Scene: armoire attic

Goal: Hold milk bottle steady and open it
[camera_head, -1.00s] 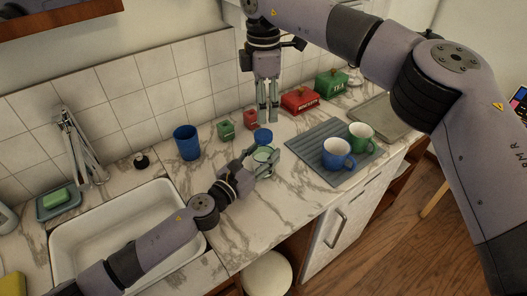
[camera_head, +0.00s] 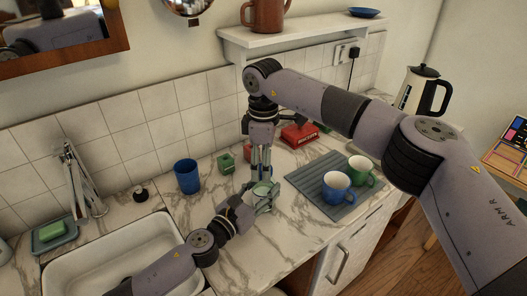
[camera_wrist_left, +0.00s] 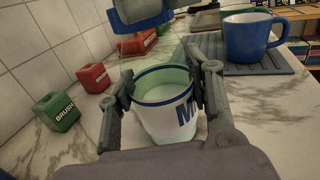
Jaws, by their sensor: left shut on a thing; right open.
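The milk bottle shows in the left wrist view (camera_wrist_left: 166,118) as a white body with blue lettering and a blue band, pale green at its top. It is upright. My left gripper (camera_head: 264,198) is shut around its sides. A blue cap (camera_wrist_left: 142,24) shows above the body in the left wrist view. I cannot tell whether it sits on a clear neck or is apart from the bottle. My right gripper (camera_head: 260,172) points down just over the bottle, open, its fingers close to the cap. In the head view the fingers hide the cap.
A blue cup (camera_head: 187,176) stands to the left near the tiled wall. Small green (camera_head: 226,162) and red (camera_head: 300,135) boxes stand behind. A blue mug (camera_head: 337,187) and green mug (camera_head: 361,170) stand on a grey mat to the right. A sink (camera_head: 120,248) lies left.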

